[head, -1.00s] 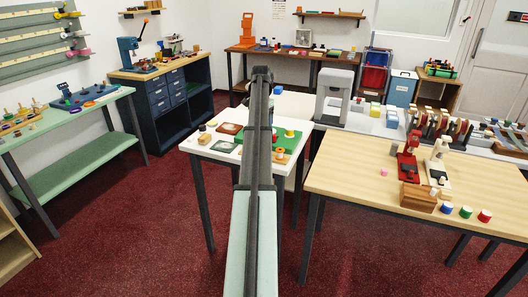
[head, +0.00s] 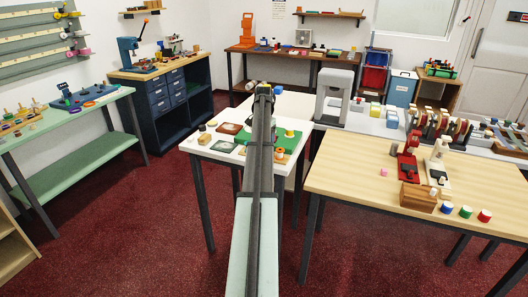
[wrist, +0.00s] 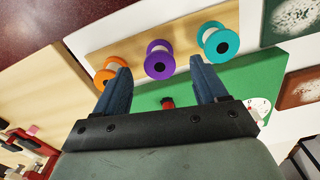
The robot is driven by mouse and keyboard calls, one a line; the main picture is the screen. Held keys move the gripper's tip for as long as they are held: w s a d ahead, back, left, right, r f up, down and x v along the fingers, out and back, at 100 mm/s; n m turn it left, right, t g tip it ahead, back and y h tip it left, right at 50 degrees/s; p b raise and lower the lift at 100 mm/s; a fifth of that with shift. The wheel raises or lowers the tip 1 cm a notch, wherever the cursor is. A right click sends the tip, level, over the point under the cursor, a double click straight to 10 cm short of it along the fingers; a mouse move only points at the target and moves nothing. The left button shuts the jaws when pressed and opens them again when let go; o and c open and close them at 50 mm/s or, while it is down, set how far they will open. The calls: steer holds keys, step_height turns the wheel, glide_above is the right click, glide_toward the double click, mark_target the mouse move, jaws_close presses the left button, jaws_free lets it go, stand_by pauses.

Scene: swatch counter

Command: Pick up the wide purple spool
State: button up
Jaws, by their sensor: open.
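The purple spool (wrist: 159,60) stands on a light wooden board (wrist: 137,36) in the wrist view, between an orange spool and a teal spool. My gripper (wrist: 158,67) is open, its two blue fingers apart, with the purple spool in view between and just beyond the fingertips. I cannot tell how high the fingers are above it. Nothing is held. In the head view my arm covers that part of the white table (head: 217,158), and I cannot make out the purple spool there.
The orange spool (wrist: 108,73) is close to the left finger, and the teal spool (wrist: 218,40) is near the right one. A green mat (wrist: 253,82) with a small red item (wrist: 167,102) lies beside the board. A wooden table (head: 345,185) stands to the right.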

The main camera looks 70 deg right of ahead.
step_height(320, 180, down, 4)
steer(key=shift+f, duration=0.25)
steer(key=c, duration=1.1)
